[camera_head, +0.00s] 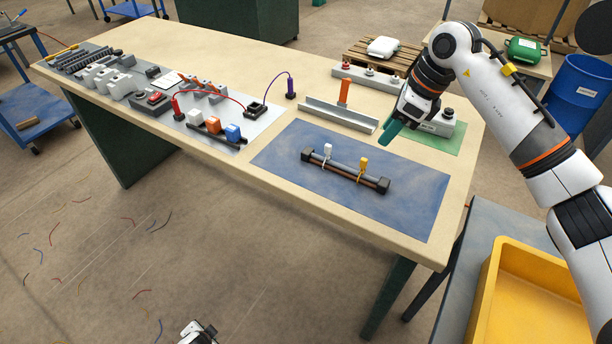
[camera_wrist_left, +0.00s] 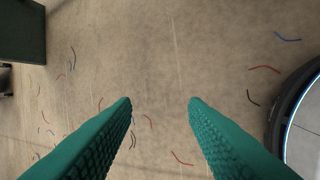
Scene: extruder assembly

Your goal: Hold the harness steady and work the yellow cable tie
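The harness (camera_head: 343,172) is a dark rod bundle with black end blocks, lying on the blue mat (camera_head: 285,150). A yellow cable tie (camera_head: 363,163) stands up from its right part, and a white tie (camera_head: 327,151) stands up left of its middle. My right gripper (camera_head: 390,131) has green fingers and hangs above and to the right of the harness, apart from it. Its fingers overlap in view, so its opening cannot be judged. My left gripper (camera_wrist_left: 160,103) is open and empty over the bare floor. Only a bit of my left arm shows at the head view's bottom edge.
A metal channel (camera_head: 340,115) with an orange-handled tool (camera_head: 344,91) lies behind the mat. Connectors and wires fill the table's left. A yellow bin (camera_head: 535,290) stands at lower right.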

